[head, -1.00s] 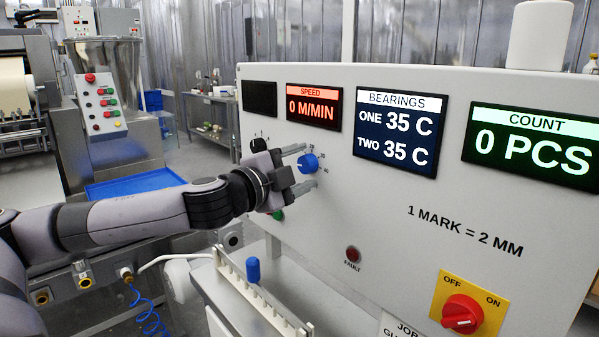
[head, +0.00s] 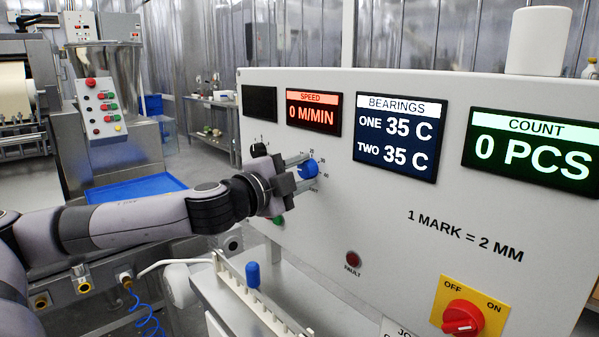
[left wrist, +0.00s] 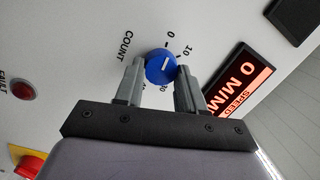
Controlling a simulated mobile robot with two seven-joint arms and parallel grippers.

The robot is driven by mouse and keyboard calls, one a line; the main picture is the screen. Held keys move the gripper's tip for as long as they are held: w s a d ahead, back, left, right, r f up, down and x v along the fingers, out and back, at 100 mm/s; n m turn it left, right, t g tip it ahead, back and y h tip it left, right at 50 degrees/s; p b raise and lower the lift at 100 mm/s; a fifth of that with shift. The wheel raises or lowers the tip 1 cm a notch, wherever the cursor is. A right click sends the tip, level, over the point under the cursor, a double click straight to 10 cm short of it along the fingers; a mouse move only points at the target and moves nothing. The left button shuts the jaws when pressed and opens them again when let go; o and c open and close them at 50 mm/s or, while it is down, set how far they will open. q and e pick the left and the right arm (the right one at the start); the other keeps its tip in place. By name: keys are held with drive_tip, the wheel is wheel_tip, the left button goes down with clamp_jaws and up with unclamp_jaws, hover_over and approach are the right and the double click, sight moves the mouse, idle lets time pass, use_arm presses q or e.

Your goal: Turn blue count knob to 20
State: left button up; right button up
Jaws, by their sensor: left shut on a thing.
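The blue count knob (head: 309,168) is on the white panel below the speed display. My left gripper (head: 303,172) is closed around the knob, one finger on each side. In the left wrist view the blue knob (left wrist: 160,67) sits between the two grey fingertips, with a short white mark on its face. Scale numbers 0, 10 and 30 show around it, and a finger covers part of the scale. I cannot tell exactly which number the mark points to. The count display (head: 530,150) reads 0 PCS. My right gripper is not in view.
A black knob (head: 259,150) is just left of my gripper, and a green button (head: 279,221) is below it. The red fault lamp (head: 352,259) and red off/on switch (head: 462,318) are lower right. A rail with a blue-capped peg (head: 253,274) stands in front below.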

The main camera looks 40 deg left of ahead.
use_arm(q)
drive_tip(key=shift+m+p, duration=0.3)
drive_tip(key=shift+m, duration=0.7)
drive_tip(key=shift+m+t+p, duration=0.3)
drive_tip(key=shift+m+p, duration=0.05)
drive_tip(key=shift+m, duration=0.55)
drive_tip(key=m+p, duration=0.1)
drive_tip(key=m, duration=0.2)
drive_tip(key=m+h+p, duration=0.1)
drive_tip(key=m+p, duration=0.1)
drive_tip(key=m, duration=0.2)
drive_tip(key=shift+f+t, duration=0.2)
drive_tip(key=shift+t, duration=0.1)
drive_tip(key=m+h+p, duration=0.1)
drive_tip(key=m, duration=0.4)
drive_tip(key=shift+a+f+p, duration=0.1)
drive_tip(key=shift+a+p, duration=0.05)
drive_tip(key=shift+p, duration=0.25)
drive_tip(key=shift+a+f+m+h+p, duration=0.1)
drive_tip(key=shift+m+h+p, duration=0.5)
drive_tip(key=shift+m, duration=2)
drive_tip(key=o, duration=1)
drive_tip(key=shift+o, duration=0.2)
